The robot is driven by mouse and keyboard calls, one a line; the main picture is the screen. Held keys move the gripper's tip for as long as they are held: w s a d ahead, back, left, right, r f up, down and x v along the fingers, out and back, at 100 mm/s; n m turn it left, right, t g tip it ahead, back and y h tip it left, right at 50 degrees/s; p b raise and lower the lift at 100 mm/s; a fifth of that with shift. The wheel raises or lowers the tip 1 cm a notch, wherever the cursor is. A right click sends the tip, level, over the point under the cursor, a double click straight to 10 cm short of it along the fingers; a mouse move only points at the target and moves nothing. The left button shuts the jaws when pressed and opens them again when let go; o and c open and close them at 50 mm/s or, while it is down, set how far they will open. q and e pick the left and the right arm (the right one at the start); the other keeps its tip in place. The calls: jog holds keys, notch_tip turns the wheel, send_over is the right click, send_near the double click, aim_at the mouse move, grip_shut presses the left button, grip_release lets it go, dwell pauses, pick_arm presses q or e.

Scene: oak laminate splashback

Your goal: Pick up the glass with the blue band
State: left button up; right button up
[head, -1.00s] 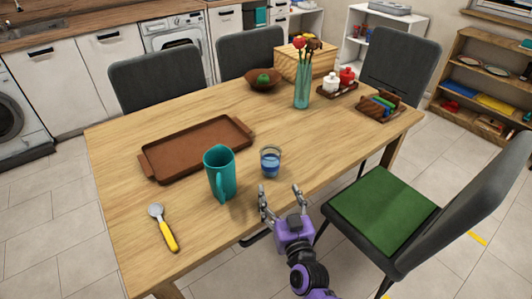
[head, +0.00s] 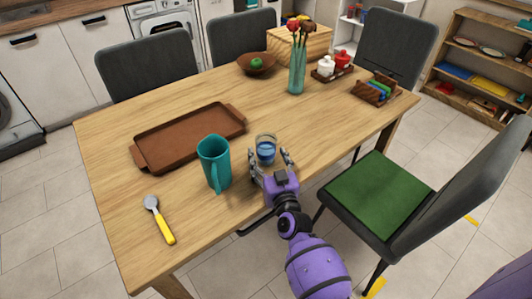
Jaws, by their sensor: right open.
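The glass with the blue band (head: 266,149) stands upright on the wooden table, right of the teal jug. My right gripper (head: 270,160) is open at the near side of the glass. One finger shows to the left of the glass and the other to its right. I cannot tell whether either finger touches it. My left gripper is not in view.
The teal jug (head: 214,163) stands close to the left of the gripper. A brown tray (head: 189,136) lies behind it, and a yellow-handled spoon (head: 160,220) lies at the left. A teal vase with flowers (head: 297,75) stands farther back. A green-seated chair (head: 375,195) is at the right.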

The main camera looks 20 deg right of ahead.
jog(key=c, duration=1.5)
jog(key=shift+r, duration=0.2)
